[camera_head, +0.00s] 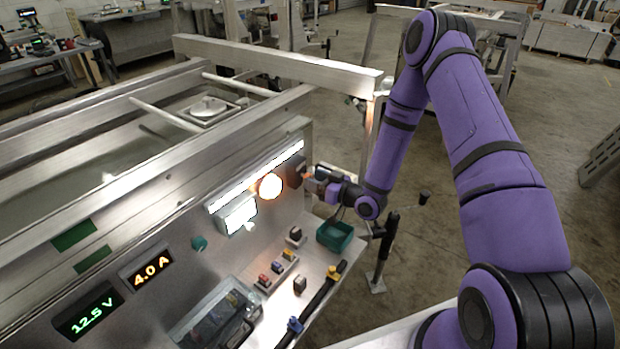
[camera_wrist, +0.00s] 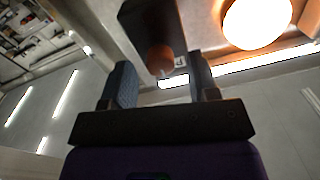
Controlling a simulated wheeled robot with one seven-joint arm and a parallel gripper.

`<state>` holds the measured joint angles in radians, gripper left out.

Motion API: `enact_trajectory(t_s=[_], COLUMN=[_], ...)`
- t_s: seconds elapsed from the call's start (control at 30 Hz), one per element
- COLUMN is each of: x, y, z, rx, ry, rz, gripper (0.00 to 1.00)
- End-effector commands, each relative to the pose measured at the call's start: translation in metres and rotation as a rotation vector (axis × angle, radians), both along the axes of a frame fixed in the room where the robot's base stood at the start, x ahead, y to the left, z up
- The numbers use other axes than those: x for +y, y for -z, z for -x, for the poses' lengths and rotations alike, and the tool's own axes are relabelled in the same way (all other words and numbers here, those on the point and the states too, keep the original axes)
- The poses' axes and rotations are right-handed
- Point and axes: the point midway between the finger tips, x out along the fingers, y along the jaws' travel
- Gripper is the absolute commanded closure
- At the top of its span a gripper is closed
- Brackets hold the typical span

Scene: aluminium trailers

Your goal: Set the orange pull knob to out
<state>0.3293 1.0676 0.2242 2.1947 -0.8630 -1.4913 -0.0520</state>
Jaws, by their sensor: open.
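The orange pull knob (camera_head: 307,172) sits on a dark block (camera_head: 295,171) at the right end of the metal panel. In the wrist view the knob (camera_wrist: 160,59) sticks out of the dark block (camera_wrist: 152,22), between the lines of the two fingers. My gripper (camera_head: 316,182) is close in front of the knob, its fingers partly hidden in the head view. In the wrist view my gripper (camera_wrist: 163,78) is open, with a finger on each side and visible gaps to the knob. I cannot tell how far the knob is pulled.
A lit round lamp (camera_head: 270,186) is just left of the block, with a bright light strip (camera_head: 255,176) behind it. A teal knob (camera_head: 199,243) is further left. Below are a green bin (camera_head: 335,236), small coloured parts (camera_head: 277,267) and a clear box (camera_head: 213,314).

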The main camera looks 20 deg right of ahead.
Motion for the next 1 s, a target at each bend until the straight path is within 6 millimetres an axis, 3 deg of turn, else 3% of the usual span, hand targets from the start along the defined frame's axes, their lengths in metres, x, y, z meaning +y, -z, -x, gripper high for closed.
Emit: enact_trajectory(t_s=[0.2, 0.53, 0.77, 1.0], x=[0.011, 0.013, 0.013, 0.006], y=[0.0, 0.0, 0.0, 0.0], z=[-0.014, -0.016, -0.016, -0.009], rx=[-0.001, 0.0, 0.0, 0.001], ry=[0.0, 0.0, 0.0, 0.002], rz=[0.001, 0.0, 0.0, 0.001], gripper=[0.45, 0.45, 0.98, 1.0])
